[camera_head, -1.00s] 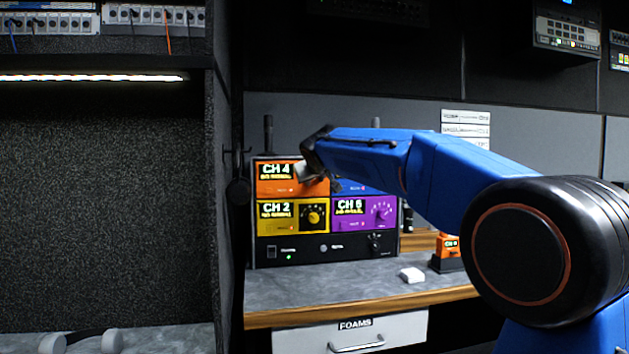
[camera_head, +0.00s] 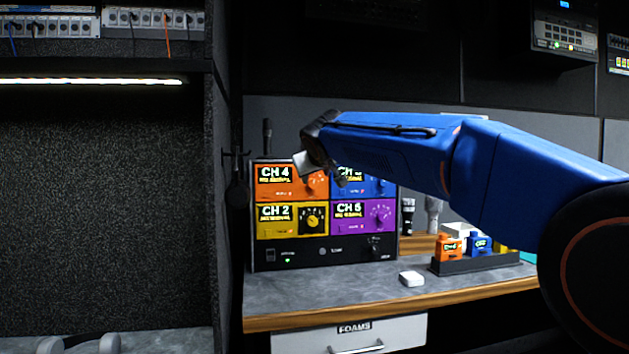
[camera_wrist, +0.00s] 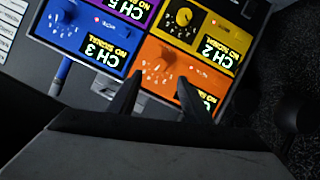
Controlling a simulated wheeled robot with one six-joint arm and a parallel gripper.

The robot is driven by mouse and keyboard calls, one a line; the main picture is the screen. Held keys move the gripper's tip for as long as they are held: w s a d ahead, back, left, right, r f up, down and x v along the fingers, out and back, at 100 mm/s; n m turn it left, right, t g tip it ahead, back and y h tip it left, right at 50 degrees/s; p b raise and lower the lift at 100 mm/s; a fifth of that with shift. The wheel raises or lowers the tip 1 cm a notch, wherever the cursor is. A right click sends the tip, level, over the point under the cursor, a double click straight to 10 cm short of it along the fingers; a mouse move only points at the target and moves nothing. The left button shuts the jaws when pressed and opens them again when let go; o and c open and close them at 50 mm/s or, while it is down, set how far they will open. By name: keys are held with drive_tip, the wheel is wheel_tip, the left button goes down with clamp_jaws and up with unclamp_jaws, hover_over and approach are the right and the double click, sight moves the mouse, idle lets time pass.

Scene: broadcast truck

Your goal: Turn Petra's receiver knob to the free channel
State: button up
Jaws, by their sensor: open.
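The receiver rack (camera_head: 256,240) stands on the counter with four coloured units. The orange CH 4 unit (camera_head: 277,180) is top left and the blue unit (camera_head: 380,187) top right, reading CH 3 upside down in the wrist view. The yellow CH 2 unit (camera_head: 277,219) is bottom left and the purple unit (camera_head: 350,222) bottom right. My gripper (camera_head: 322,172) is in front of the top row, open and empty. In the wrist view its fingers (camera_wrist: 160,80) point at the orange unit's knob (camera_wrist: 168,55), apparently clear of it. No owner name is legible; CH 4, CH 3 and CH 2 show "NO SIGNAL".
A small white block (camera_head: 411,279) lies on the counter (camera_head: 340,295). A dark holder (camera_head: 450,268) with orange, blue and yellow packs stands to the right. A dark partition (camera_head: 225,220) rises close left of the rack. A FOAMS drawer (camera_head: 385,335) is below.

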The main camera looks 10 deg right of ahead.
drive_tip(key=v, duration=0.8)
drive_tip(key=shift+s, duration=0.25)
drive_tip(key=shift+d, duration=0.1)
drive_tip(key=s+d+f+m+g, duration=0.1)
drive_tip(key=s+d+f+g, duration=0.2)
drive_tip(key=s+f, duration=1)
drive_tip(key=s+d+f+g+y, duration=0.1)
drive_tip(key=s+d+f+g, duration=0.2)
drive_tip(key=s+f, duration=1.1)
drive_tip(key=s+d+f+m+g+y, duration=0.1)
drive_tip(key=s+d+f+g, duration=0.1)
drive_tip(key=s+f, duration=1.1)
wheel_tip(320, 180, down, 6)
drive_tip(key=shift+s+d+f+m+g, duration=0.2)
drive_tip(key=shift+s+d+m+g, duration=0.15)
drive_tip(key=shift+d, duration=0.35)
